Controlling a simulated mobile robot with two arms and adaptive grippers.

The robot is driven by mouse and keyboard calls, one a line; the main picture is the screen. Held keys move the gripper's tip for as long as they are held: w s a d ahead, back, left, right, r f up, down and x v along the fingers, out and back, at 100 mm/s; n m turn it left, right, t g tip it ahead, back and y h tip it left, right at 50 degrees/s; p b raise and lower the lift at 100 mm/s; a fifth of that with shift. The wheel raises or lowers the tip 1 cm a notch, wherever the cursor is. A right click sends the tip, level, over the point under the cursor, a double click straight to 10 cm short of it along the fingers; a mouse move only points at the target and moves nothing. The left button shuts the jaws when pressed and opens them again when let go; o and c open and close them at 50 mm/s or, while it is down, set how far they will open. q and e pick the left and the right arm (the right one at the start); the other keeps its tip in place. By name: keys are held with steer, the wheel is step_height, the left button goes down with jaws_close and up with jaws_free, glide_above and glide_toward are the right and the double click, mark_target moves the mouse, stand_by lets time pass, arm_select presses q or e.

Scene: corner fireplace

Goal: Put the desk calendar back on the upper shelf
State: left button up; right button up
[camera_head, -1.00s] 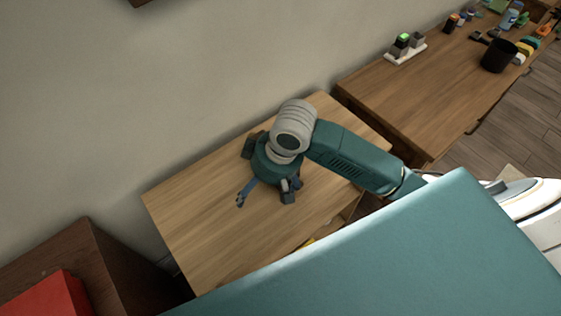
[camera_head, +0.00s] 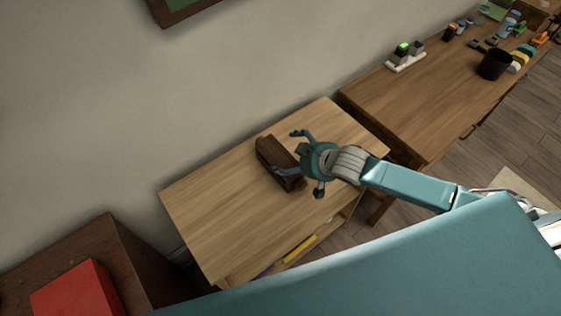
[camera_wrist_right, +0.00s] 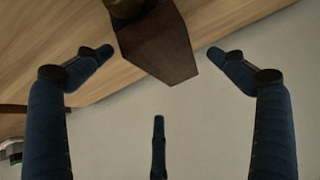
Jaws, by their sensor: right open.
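A dark brown wooden block-like object, which looks like the desk calendar (camera_head: 279,163), stands on the light wooden top of the shelf unit (camera_head: 225,205). In the right wrist view the dark brown object (camera_wrist_right: 160,45) shows at the top middle, between and beyond the spread fingers. My right gripper (camera_head: 292,152) is open beside its right end, with its fingers on either side of that end. My left gripper is not in view.
A longer desk (camera_head: 420,110) at the right holds a white tray (camera_head: 405,60), a black cup (camera_head: 494,64) and several small items. A red box (camera_head: 78,290) sits on a dark cabinet (camera_head: 120,255) at the lower left. The left part of the shelf top is clear.

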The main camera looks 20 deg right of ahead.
mark_target(287, 157)
steer(key=shift+x, duration=1.25)
steer(key=shift+w+a+f+p, duration=0.25)
steer(key=shift+a+f+p, duration=0.05)
steer(key=shift+f+p, duration=0.15)
steer(key=x, duration=0.4)
steer(key=shift+f+p, duration=0.15)
steer(key=shift+p, duration=0.2)
steer(key=shift+s, duration=0.1)
steer(key=c, duration=1.6)
